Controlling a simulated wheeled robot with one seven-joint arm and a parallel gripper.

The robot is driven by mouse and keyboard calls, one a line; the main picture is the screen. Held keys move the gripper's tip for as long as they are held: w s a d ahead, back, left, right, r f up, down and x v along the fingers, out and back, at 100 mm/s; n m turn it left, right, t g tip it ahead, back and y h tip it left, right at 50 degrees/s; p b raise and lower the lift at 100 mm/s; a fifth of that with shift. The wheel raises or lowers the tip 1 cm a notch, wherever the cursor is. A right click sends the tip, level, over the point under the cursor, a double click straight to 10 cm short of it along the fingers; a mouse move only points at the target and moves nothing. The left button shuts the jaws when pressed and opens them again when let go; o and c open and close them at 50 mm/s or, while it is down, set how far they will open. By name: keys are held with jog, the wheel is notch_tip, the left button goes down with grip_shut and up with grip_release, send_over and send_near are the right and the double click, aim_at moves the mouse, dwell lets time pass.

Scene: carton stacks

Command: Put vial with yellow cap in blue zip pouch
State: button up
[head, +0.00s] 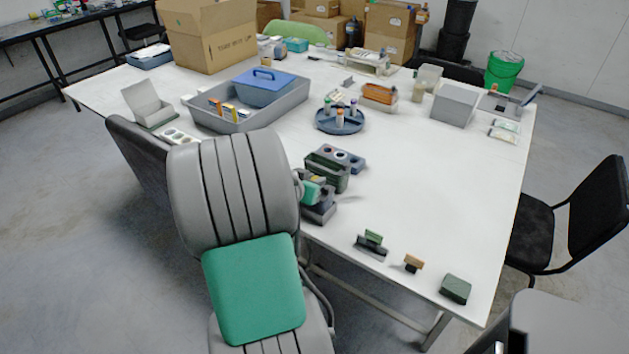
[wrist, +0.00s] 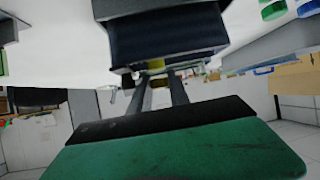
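My gripper (wrist: 161,82) shows in the wrist view as two dark fingers with a gap between them, and I see nothing clearly held. A small yellowish patch lies just past the fingertips; I cannot tell what it is. In the head view my green and grey wrist is beside dark boxes at the table's near edge, and the fingertips are not clear. A round blue-grey holder (head: 340,127) carries several small vials, one orange with a pale cap (head: 340,115). I cannot pick out a yellow cap. Two flat pouches (head: 504,131) lie at the right; their colour is mostly pale.
A dark green box (head: 327,174) and a rack with round holes (head: 350,161) stand near my wrist. A grey tray (head: 205,118) holds a blue handled box (head: 263,87). Stamp-like items and a dark block (head: 455,289) lie near the front edge. The table's right middle is clear.

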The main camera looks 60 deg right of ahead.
jog(key=o, duration=0.4)
jog(key=shift+o, duration=0.2)
jog(key=shift+r, duration=0.25)
jog(key=v, duration=1.2)
jog(key=shift+r+p, duration=0.35)
jog(key=shift+p, duration=0.05)
